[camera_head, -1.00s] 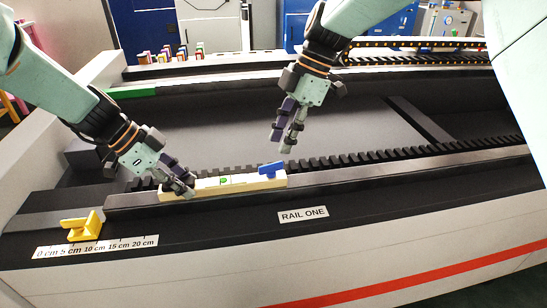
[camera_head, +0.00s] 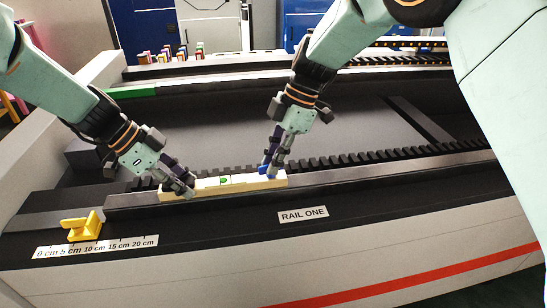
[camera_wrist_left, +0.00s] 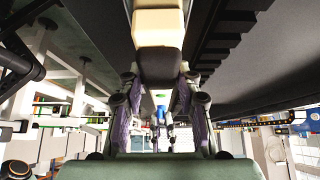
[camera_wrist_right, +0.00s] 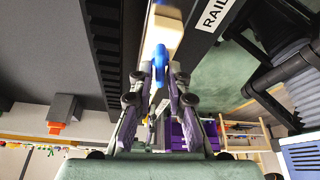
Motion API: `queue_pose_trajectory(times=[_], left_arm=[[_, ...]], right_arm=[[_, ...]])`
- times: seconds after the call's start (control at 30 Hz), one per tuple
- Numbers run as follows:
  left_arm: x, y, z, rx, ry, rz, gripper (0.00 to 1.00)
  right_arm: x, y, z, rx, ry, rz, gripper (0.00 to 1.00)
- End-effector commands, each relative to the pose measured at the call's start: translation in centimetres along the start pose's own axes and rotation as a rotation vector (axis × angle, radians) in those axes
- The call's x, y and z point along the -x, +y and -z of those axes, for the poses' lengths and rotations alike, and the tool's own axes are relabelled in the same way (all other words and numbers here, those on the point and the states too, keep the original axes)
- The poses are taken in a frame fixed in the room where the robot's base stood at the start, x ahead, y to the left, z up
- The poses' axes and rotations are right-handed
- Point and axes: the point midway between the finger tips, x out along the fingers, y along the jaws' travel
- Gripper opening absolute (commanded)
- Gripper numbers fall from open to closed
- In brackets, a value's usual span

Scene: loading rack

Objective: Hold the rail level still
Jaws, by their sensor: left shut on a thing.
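The rail level is a cream bar (camera_head: 207,187) with a green vial (camera_head: 224,181), lying along the dark rail marked RAIL ONE. Its far end carries a blue tab, which shows in the right wrist view (camera_wrist_right: 160,62) and is mostly hidden behind fingers in the head view. My left gripper (camera_head: 188,190) is shut on the level's left end; the cream end block shows in the left wrist view (camera_wrist_left: 158,28). My right gripper (camera_head: 268,170) is down at the right end, its fingers open on either side of the blue tab.
A yellow bracket (camera_head: 82,226) stands at the left, behind a centimetre scale (camera_head: 95,247). A toothed rack (camera_head: 340,159) runs behind the rail. The RAIL ONE label (camera_head: 302,214) is on the front face. The rail right of the level is clear.

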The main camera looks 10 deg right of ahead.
Motion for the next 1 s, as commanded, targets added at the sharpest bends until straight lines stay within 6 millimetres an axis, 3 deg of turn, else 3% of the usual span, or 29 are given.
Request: queue_pose_trajectory(times=[0.17, 0.47, 0.77, 1.0], left_arm=[[0.01, -0.02, 0.00, 0.000, 0.000, 0.001, 0.00], [0.01, -0.02, 0.00, 0.000, 0.000, 0.001, 0.00], [0.01, -0.01, -0.01, 0.000, 0.000, 0.000, 0.00], [0.01, 0.00, -0.02, 0.000, -0.001, 0.000, 0.00]], right_arm=[[0.04, 0.01, 0.00, 0.000, 0.000, 0.000, 0.00], [0.06, 0.01, 0.00, -0.004, 0.000, -0.003, 0.00], [0.10, -0.11, 0.03, -0.188, 0.000, -0.079, 0.00], [0.08, -0.08, -0.02, -0.207, 0.000, -0.087, 0.00]])
